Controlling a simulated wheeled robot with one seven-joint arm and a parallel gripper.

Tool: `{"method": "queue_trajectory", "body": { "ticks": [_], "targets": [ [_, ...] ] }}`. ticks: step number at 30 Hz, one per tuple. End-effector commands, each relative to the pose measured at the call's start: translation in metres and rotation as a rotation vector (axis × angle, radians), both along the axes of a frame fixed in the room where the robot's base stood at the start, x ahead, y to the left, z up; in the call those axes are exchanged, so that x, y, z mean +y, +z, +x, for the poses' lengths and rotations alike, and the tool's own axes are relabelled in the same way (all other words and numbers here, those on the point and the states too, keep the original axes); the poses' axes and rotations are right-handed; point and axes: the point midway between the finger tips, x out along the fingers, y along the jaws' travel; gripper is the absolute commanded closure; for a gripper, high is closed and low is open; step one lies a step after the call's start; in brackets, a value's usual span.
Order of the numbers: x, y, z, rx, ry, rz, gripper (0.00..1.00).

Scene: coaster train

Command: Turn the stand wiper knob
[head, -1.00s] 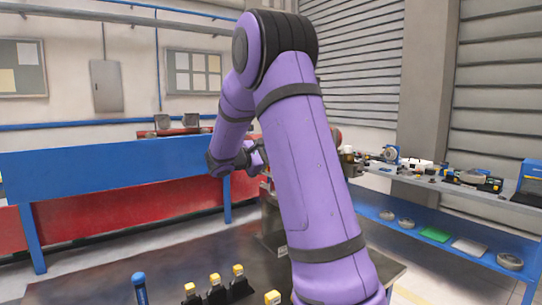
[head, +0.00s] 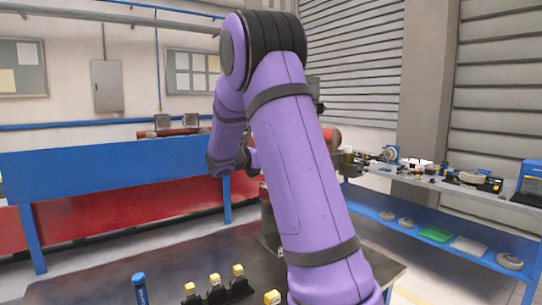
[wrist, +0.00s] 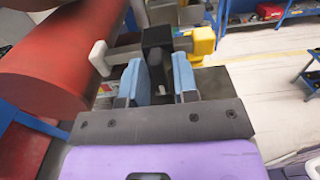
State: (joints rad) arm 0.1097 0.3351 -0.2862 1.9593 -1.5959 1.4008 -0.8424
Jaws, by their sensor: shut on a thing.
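In the wrist view my gripper (wrist: 160,83) has its two blue-grey fingers on either side of a dark part. The black knob-like block (wrist: 157,42) stands upright between and just beyond the fingertips; I take it for the stand wiper knob. A white lever-like piece (wrist: 100,58) sticks out to its left, and a yellow block (wrist: 203,40) sits to its right, on the same fixture. The fingers hide the lower part of the knob. In the head view my arm covers the stand, and the fingertips and knob cannot be made out.
A large red cylinder (wrist: 65,60) lies close on the left of the wrist view. A dark table (head: 90,270) with several yellow-capped items (head: 214,282) and a blue bottle (head: 140,287) is in front. A blue shelf (head: 450,245) stands right. Pale floor (wrist: 270,95) is open at right.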

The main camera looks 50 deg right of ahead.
Motion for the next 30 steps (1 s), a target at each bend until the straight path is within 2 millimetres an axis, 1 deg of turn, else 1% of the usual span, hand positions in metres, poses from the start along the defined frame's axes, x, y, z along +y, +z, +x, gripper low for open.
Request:
{"method": "queue_trajectory", "body": {
  "ticks": [7,18,19,20,21,30],
  "targets": [
    [0.0007,-0.0011,0.0003,0.041,0.001,0.012,0.96],
    [0.0007,-0.0012,0.0003,0.044,0.001,0.013,0.96],
    [0.0007,-0.0012,0.0003,0.044,0.001,0.013,0.7],
    [0.0007,-0.0012,0.0003,0.044,0.001,0.013,0.63],
    [0.0007,-0.0011,0.0003,0.044,0.001,0.013,0.62],
    [0.0026,-0.0005,0.0008,0.043,0.001,0.011,0.62]
  ]
}}
